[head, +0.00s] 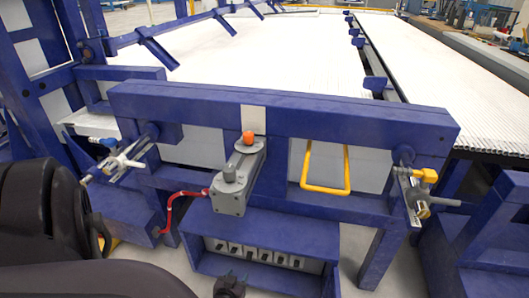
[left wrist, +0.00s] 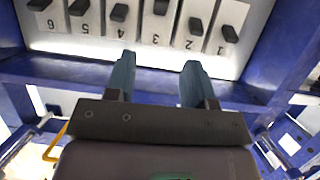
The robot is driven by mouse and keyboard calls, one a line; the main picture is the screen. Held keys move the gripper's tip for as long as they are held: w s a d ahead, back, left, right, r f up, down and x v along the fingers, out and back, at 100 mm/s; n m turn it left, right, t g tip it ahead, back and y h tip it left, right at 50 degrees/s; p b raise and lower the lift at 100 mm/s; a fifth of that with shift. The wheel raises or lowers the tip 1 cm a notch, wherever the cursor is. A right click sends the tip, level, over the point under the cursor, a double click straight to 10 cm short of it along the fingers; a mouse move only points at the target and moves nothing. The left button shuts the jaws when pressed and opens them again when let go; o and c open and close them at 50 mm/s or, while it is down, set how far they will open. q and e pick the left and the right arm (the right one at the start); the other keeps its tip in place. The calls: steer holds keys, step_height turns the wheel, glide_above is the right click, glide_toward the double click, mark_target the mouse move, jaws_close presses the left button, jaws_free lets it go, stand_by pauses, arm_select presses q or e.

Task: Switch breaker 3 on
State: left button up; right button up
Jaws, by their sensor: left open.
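The breaker panel (head: 257,262) is a white plate with a row of black levers, set inside a blue box low under the frame. In the left wrist view, numbered labels run from 6 at left to 1 at right. The breaker 3 lever (left wrist: 161,6) is cut by the top edge, above its label. My left gripper (left wrist: 156,72) is open and empty. Its fingers point at the panel below breaker 3 in the picture, apart from the levers. In the head view, part of the left gripper (head: 229,287) shows at the bottom, before the box. The right gripper is not in view.
The blue box's walls (head: 262,226) surround the panel above and at the sides. Above it stand a blue beam (head: 350,122), a grey lever unit (head: 236,185) with an orange knob, and a yellow handle (head: 327,189). A red hose (head: 170,208) hangs to the left.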

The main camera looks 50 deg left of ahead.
mark_target(248, 258)
arm_select(q)
steer(key=b+x, duration=0.2)
steer(key=x, duration=0.3)
steer(key=f+b+x, duration=0.1)
steer(key=b+x, duration=0.2)
steer(key=x, duration=0.3)
steer(key=shift+f, duration=0.35)
steer(key=shift+w, duration=0.1)
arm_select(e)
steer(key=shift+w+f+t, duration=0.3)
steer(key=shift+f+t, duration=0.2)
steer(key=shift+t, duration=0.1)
arm_select(q)
steer(key=shift+r, duration=0.1)
steer(key=shift+c, duration=0.3)
